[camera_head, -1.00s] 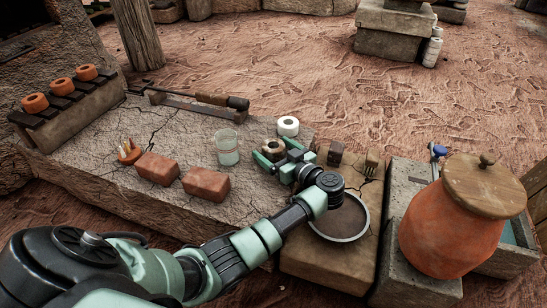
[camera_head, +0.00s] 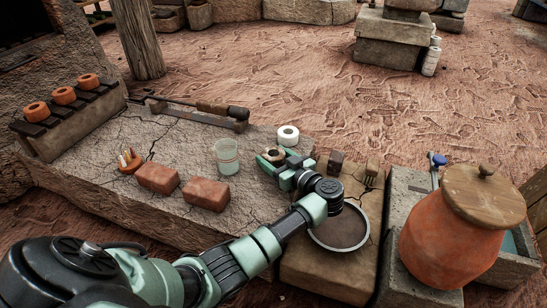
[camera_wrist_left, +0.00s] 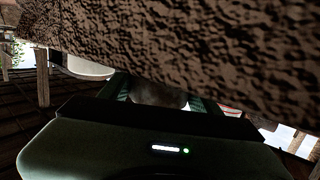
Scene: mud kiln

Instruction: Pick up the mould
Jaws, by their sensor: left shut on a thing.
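The mould appears to be the small tan-brown ring-shaped piece (camera_head: 274,154) near the right end of the stone slab in the head view. My left gripper (camera_head: 275,158) is shut on it, with green fingers on either side. In the left wrist view a dark grey rounded piece (camera_wrist_left: 160,95) sits between the finger tips. I cannot tell whether it touches the slab. My right gripper is not in view.
A white ring (camera_head: 288,135) stands just behind the held piece. A glass (camera_head: 227,157) and red bricks (camera_head: 206,194) are to the left on the slab (camera_head: 130,205). A round tray (camera_head: 338,243) and a lidded clay jar (camera_head: 452,235) are to the right.

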